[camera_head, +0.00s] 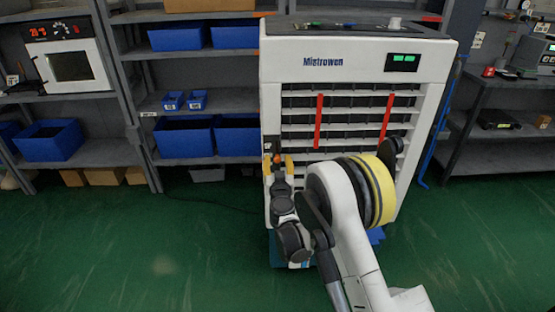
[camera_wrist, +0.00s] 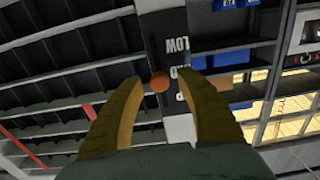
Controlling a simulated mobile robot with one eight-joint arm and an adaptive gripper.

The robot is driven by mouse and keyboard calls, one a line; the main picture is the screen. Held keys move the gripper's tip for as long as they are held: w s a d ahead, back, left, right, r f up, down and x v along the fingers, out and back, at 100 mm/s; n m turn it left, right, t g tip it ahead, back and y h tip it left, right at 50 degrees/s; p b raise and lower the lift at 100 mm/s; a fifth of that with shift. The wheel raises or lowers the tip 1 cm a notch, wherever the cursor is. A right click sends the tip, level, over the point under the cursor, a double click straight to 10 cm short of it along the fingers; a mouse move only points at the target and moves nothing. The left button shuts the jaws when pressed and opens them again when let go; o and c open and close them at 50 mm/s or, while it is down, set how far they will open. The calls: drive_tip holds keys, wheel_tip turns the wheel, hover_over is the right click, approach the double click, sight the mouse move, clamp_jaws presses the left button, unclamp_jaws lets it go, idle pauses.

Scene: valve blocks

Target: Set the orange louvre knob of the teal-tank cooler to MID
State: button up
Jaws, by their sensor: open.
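The white Mistrowen cooler (camera_head: 354,75) stands in the middle of the head view, with a bit of teal at its base. Its orange knob (camera_head: 276,158) is on the left front edge. In the wrist view the round orange knob (camera_wrist: 160,82) sits on a dark vertical strip beside upside-down lettering. LOW (camera_wrist: 177,45) is readable. The middle label beside the knob is partly covered by a finger, and the lowest is partly hidden. My gripper (camera_head: 278,163) is open, its yellow fingers on either side of the knob in both views. Contact cannot be told.
Shelves with blue bins (camera_head: 186,137) stand behind on the left. A rack (camera_head: 492,150) stands at the right. The green floor (camera_head: 110,240) at left is clear.

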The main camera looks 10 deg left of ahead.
drive_tip(key=s+d, duration=0.1)
drive_tip(key=s, duration=0.5)
drive_tip(key=shift+s, duration=0.2)
